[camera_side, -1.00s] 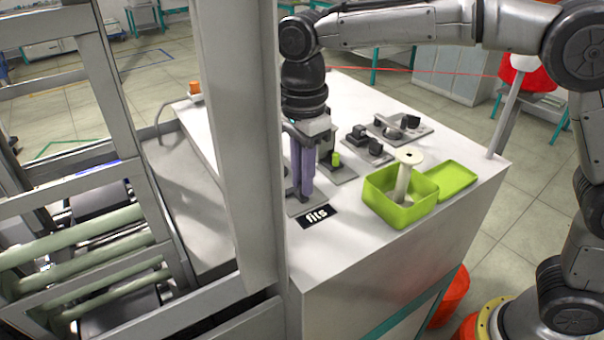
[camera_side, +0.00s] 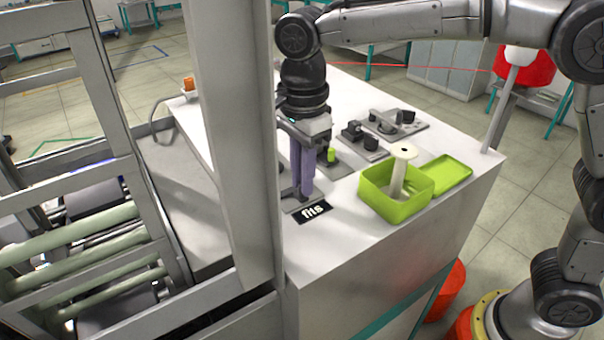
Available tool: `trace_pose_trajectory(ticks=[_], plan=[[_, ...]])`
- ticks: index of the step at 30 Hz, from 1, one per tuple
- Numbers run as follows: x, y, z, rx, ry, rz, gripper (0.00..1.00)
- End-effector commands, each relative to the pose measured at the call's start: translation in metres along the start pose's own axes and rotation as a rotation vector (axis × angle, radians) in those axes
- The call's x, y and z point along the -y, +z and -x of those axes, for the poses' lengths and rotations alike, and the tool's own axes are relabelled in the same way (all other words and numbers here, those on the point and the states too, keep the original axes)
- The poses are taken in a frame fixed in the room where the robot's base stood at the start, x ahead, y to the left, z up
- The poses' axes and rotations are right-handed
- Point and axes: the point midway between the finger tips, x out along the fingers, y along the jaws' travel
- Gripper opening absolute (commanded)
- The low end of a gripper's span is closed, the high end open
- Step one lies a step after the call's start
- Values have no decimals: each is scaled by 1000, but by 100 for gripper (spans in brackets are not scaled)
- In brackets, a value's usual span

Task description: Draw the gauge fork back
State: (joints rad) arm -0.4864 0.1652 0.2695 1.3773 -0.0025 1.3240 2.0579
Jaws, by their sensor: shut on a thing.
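My gripper (camera_side: 304,192) points straight down over the white bench top, with its two purple fingers close together. The fingertips are low over a grey plate (camera_side: 294,206) beside the black "fits" label (camera_side: 313,211). A small dark part at the fingertips, just left of them, looks like the gauge fork (camera_side: 289,193). The fingers are shut on it, but they hide most of it. I cannot tell whether the fork touches the plate. A small bright green piece (camera_side: 331,155) stands just behind and right of the fingers.
Dark fixtures (camera_side: 371,143) on grey plates stand behind. A grey post (camera_side: 235,130) rises at left.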

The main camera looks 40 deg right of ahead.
Motion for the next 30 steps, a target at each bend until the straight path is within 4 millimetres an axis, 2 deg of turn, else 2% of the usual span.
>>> trace_pose_trajectory(ticks=[1, 2, 3, 5, 6, 16, 30], plan=[[-3, 1, 0, 0, 9, 1, 0], [-3, 1, 0, 0, 10, 1, 22], [-3, 1, 0, 0, 10, 1, 29], [-3, 1, 0, 0, 9, 1, 40], [-3, 0, 0, 0, 9, 1, 42], [-2, 0, 3, 0, 6, 1, 42], [-1, 0, 45, 0, 5, 1, 42]])
